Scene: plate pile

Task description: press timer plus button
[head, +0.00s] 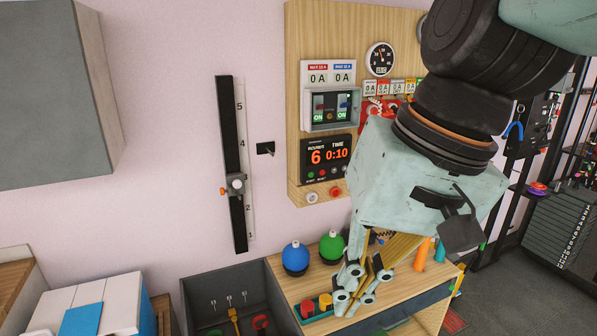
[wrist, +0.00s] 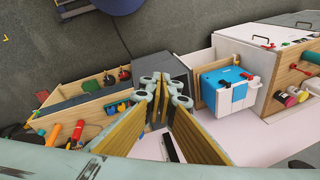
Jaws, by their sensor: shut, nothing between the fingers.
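The timer (head: 326,156) is a black display on the wooden wall panel in the head view, reading rounds 6 and time 0:10. A row of small buttons (head: 317,174) runs along its lower edge, with a green one and a red one; their labels are too small to read, so I cannot tell which is plus. My gripper (head: 354,296) is shut and empty, pointing down over the wooden bench, below and right of the timer and apart from it. It also shows in the wrist view (wrist: 153,82). The timer does not show in the wrist view.
The wooden panel (head: 293,100) also carries a breaker box (head: 333,108), a gauge (head: 380,59), a white knob (head: 312,197) and a red knob (head: 336,192). Blue (head: 295,256) and green (head: 332,245) round-topped objects stand on the bench below. My arm covers the panel's right side.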

